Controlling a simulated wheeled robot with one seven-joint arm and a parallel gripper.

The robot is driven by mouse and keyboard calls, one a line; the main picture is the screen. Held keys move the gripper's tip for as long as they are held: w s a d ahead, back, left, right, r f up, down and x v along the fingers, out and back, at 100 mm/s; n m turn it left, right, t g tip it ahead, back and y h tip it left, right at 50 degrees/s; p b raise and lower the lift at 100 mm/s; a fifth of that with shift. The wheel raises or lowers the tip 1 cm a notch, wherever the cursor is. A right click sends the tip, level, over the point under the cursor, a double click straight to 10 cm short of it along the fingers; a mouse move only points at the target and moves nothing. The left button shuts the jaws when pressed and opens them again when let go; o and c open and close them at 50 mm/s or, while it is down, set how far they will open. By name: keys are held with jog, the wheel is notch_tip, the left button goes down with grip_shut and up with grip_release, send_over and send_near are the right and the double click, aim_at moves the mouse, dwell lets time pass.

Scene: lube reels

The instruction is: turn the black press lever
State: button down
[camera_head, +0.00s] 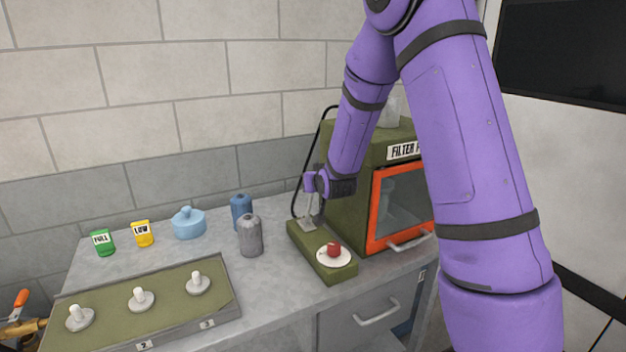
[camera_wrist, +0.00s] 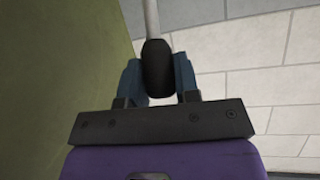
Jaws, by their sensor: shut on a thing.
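The press lever shows in the wrist view as a black grip (camera_wrist: 157,70) on a pale rod (camera_wrist: 151,15). My gripper (camera_wrist: 158,78) is shut on this black grip, with one blue finger on each side. In the head view my gripper (camera_head: 314,183) is at the left side of the green filter press machine (camera_head: 345,150), above its low green base (camera_head: 345,272). The arm and gripper hide most of the lever there.
A red piece (camera_head: 333,249) sits on a white disc on the base. The orange-framed door (camera_head: 400,205) looks closed. Blue (camera_head: 241,212) and grey (camera_head: 250,235) canisters, a light-blue pot (camera_head: 187,222), and green (camera_head: 103,242) and yellow (camera_head: 143,233) labelled cups stand left. A green tray (camera_head: 215,285) holds several white-knobbed reels.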

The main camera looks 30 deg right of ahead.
jog(key=shift+s+f, duration=0.2)
jog(key=shift+s, duration=0.15)
jog(key=shift+t, duration=0.3)
jog(key=c, duration=0.8)
grip_release()
jog(key=shift+c, duration=0.2)
jog(key=v, duration=1.1)
